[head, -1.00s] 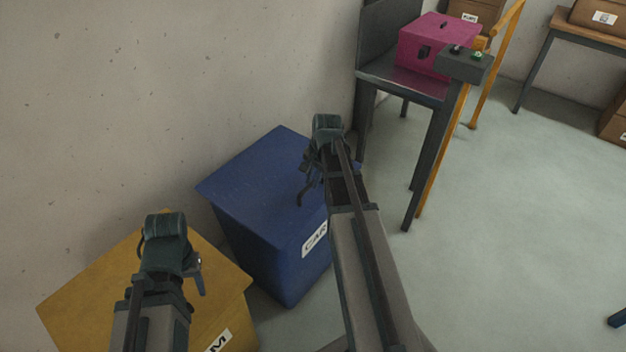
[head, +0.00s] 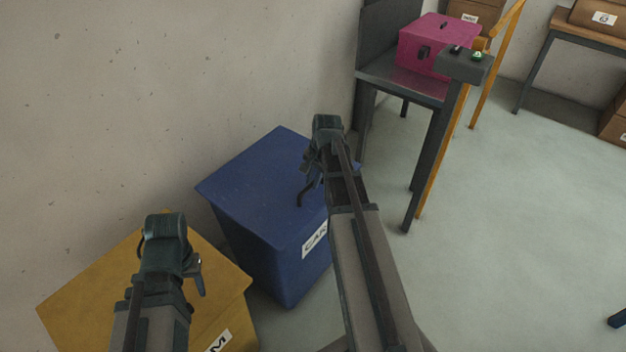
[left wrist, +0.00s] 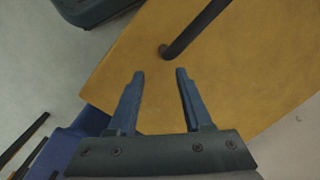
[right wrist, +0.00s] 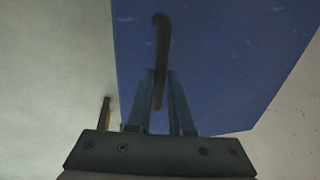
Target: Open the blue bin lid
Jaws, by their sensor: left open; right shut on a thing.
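The blue bin (head: 265,255) stands against the wall with its blue lid (head: 255,180) lying flat and closed on top. A label is on its front, partly hidden by my right arm. My right gripper (head: 308,180) is over the right part of the lid. In the right wrist view the gripper (right wrist: 162,80) is shut on the dark bar handle (right wrist: 162,35) of the blue lid (right wrist: 215,60). My left gripper (head: 197,275) is open and empty above the yellow bin. The left wrist view shows its fingers (left wrist: 160,74) apart, close to that bin's dark handle (left wrist: 195,28).
The yellow bin (head: 85,285) stands to the left, its lid closed. A dark metal table (head: 405,85) with a pink box (head: 435,45) stands beyond the blue bin. A grey post with a button box (head: 465,65) is beside it.

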